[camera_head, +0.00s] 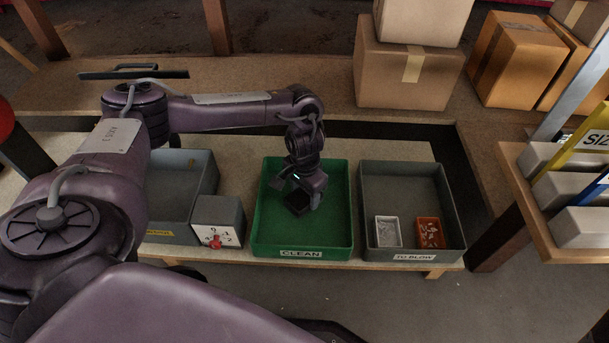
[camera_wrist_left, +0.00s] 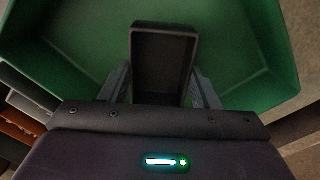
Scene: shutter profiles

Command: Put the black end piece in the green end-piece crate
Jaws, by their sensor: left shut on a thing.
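The green crate (camera_head: 333,229), labelled CLEAN, stands on the low bench in the middle of the head view. Its walls also show in the left wrist view (camera_wrist_left: 262,50). My left gripper (camera_head: 300,190) points down over the crate. It is shut on the black end piece (camera_head: 296,203), a small hollow open-topped box. In the left wrist view the end piece (camera_wrist_left: 165,60) sits between the two fingers with green behind it. I cannot tell whether it touches the crate floor. My right gripper is not in view.
A grey crate (camera_head: 446,190) labelled TO BLOW stands right of the green one, holding a light tray (camera_head: 388,232) and an orange tray (camera_head: 430,232). Another grey crate (camera_head: 207,165) and a grey box with a dial (camera_head: 218,222) stand left. Cardboard boxes (camera_head: 405,75) are behind.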

